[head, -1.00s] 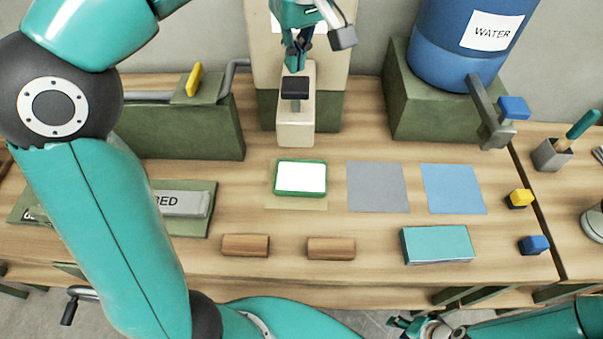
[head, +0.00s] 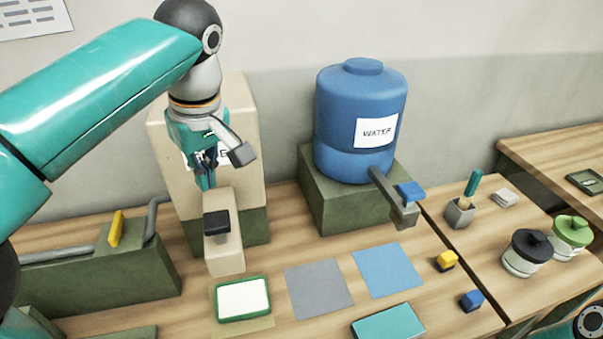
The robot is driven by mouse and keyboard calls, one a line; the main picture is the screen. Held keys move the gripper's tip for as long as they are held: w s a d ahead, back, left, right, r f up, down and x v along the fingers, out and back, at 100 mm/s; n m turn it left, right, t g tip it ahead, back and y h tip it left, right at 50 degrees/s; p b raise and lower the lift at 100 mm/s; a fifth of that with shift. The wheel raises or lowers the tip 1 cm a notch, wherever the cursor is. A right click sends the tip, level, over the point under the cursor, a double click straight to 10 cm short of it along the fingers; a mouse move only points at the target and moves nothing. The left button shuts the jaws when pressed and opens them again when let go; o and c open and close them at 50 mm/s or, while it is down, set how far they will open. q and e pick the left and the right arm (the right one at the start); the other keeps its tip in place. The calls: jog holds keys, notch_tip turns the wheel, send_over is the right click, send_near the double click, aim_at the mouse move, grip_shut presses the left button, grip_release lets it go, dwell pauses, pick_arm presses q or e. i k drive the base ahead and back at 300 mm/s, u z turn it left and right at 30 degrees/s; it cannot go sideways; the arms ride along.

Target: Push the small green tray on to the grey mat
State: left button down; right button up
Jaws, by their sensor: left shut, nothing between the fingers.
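The small green tray (head: 244,317) has a green rim and a white inside. It lies on a tan mat (head: 262,325) below the beige dispenser's spout. The grey mat (head: 319,289) lies bare just to the right of the tray, with a small gap between them. My left gripper (head: 206,182) is shut and empty, pointing down above the dispenser's black-topped spout, behind the tray. Whether it touches the dispenser I cannot tell. My right gripper is not in view; only part of my right arm shows at the bottom right corner.
A blue mat (head: 387,270) lies right of the grey mat, with a teal block (head: 388,322) in front. The beige dispenser (head: 225,245) stands behind the tray. A blue water barrel (head: 350,135) on a green stand has a tap (head: 402,208) reaching forward. Yellow and blue cubes lie right.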

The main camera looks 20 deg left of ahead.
aim_at(244, 299)
jog(key=k, duration=1)
